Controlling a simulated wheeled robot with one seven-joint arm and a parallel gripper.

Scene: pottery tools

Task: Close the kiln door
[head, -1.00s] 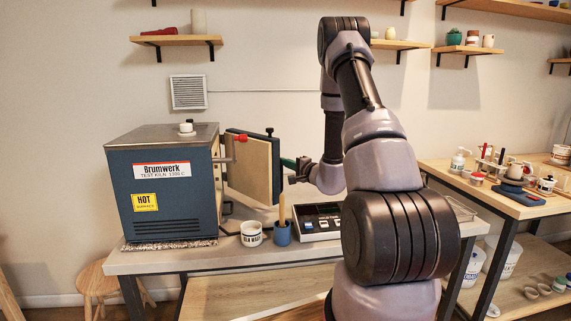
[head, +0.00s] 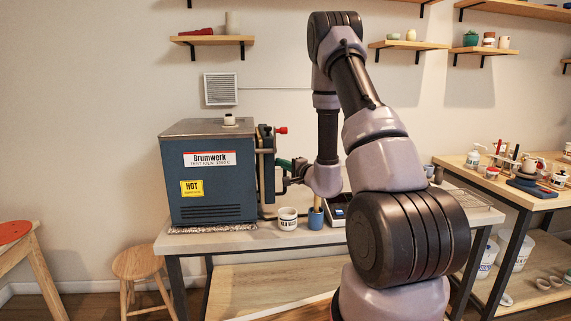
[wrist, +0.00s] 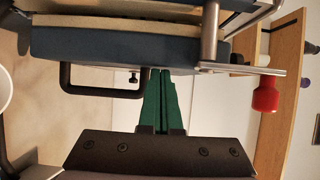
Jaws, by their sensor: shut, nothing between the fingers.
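The kiln (head: 215,165) is a blue box with a grey top, on the near-left worktable in the head view. Its door (head: 267,165) stands almost flat against the kiln's right side. In the wrist view, the blue, cream-lined door (wrist: 130,48) lies across the top, with a narrow gap to the kiln front. A black handle (wrist: 100,92) and a metal lever with a red knob (wrist: 265,95) show there; the red knob (head: 282,130) also shows in the head view. My gripper (wrist: 163,73) has green fingers, shut and empty, tips at the door's outer face.
A white cup (head: 288,218) and a blue holder (head: 316,218) stand on the worktable (head: 200,240) near the door. A dark control box (head: 336,208) is partly behind my arm. A side table (head: 480,180) with pottery tools is at right.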

